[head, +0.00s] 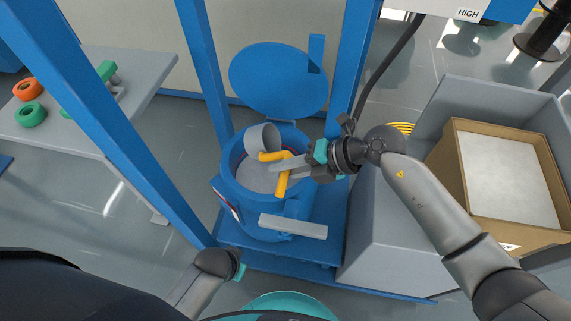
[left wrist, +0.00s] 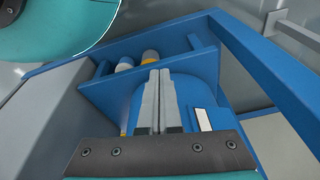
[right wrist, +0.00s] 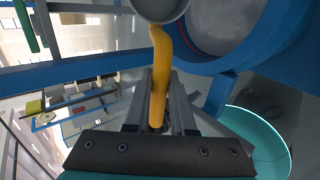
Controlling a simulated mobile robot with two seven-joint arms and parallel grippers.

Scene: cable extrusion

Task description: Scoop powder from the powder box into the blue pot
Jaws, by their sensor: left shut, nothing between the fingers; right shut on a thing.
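The blue pot (head: 228,181) stands on a blue base inside a blue frame, with its round lid (head: 275,75) swung open behind it. Grey powder (head: 256,176) shows inside. My right gripper (head: 283,165) is shut on the yellow handle (head: 282,186) of a scoop, over the pot. The scoop's grey cup (head: 262,139) is tipped on its side above the pot's opening; its contents cannot be made out. The scoop also shows in the right wrist view (right wrist: 160,75). The powder box (head: 455,178) is cardboard with pale powder on top. My left gripper (left wrist: 158,98) is shut and empty, low before the frame.
The powder box sits in a grey bin (head: 385,225) at the right. Blue posts (head: 205,65) rise on both sides of the pot. A grey table (head: 140,80) at the left holds orange and green rings (head: 28,90). A dark cable (head: 385,70) hangs by the right post.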

